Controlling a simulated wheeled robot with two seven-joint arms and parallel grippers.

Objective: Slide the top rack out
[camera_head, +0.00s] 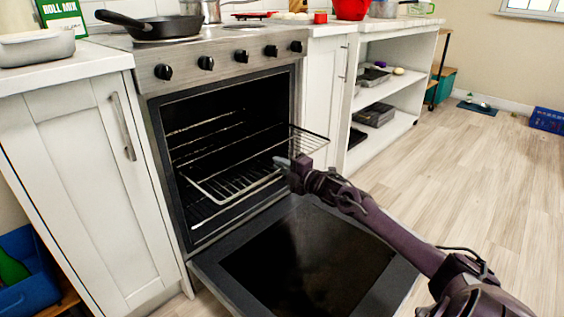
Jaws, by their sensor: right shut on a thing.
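The oven (222,110) stands open, with its door (305,262) folded down in front. The top rack (236,180) is a wire grid that sits partly out of the cavity. Its right front corner reaches out past the oven's right side, above the door. My right gripper (286,163) is at the rack's front edge, right of its middle, and is shut on it. The gripper and wrist hide part of the rack there. A lower rack (200,212) shows beneath, inside the oven. My left gripper is not in view.
A black frying pan (152,25) rests on the stovetop above. White cabinets (80,165) flank the oven, and open shelves (385,92) stand to the right. A blue bin (28,268) is at lower left.

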